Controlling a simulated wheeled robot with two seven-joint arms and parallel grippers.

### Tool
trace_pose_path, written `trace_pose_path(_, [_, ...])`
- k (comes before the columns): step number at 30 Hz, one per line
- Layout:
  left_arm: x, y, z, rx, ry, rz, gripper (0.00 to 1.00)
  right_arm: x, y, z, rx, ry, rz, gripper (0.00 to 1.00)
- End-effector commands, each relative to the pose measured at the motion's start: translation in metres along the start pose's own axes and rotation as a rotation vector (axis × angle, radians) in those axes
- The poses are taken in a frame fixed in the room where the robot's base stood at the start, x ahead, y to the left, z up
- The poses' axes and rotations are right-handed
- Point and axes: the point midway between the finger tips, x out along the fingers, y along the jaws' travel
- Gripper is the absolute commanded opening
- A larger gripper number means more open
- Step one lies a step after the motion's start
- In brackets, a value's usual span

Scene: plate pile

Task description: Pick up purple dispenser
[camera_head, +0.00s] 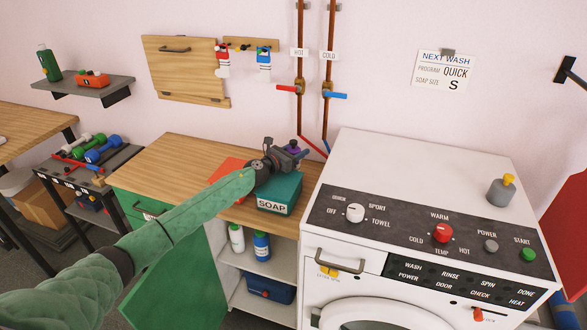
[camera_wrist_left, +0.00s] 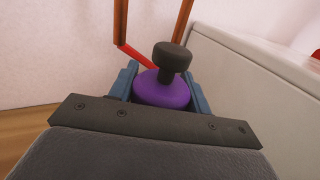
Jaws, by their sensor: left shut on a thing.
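The purple dispenser (camera_wrist_left: 162,92) has a round purple body and a black knob on top. In the left wrist view it sits between the two blue fingers of my left gripper (camera_wrist_left: 164,88), which is shut on it. In the head view my left gripper (camera_head: 292,158) is over the back of the counter, beside the washing machine. Only a little of the purple dispenser (camera_head: 293,148) shows there, the rest hidden by the gripper. I cannot tell whether it touches anything below. My right gripper is not in view.
A teal SOAP box (camera_head: 277,201) stands on the wooden counter (camera_head: 180,165) just below my gripper, with a red item (camera_head: 228,172) beside it. The white washing machine (camera_head: 420,165) is close on the right.

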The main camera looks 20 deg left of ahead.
Motion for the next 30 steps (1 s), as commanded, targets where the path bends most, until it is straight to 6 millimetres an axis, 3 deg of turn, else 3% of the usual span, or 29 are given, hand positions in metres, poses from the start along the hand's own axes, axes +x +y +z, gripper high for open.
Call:
trace_pose_path(14, [0.000,0.001,0.005,0.001,-0.002,0.000,0.00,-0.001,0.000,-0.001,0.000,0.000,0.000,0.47])
trace_pose_path(30, [0.001,0.001,0.070,0.004,-0.003,-0.001,0.00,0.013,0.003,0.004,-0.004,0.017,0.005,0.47])
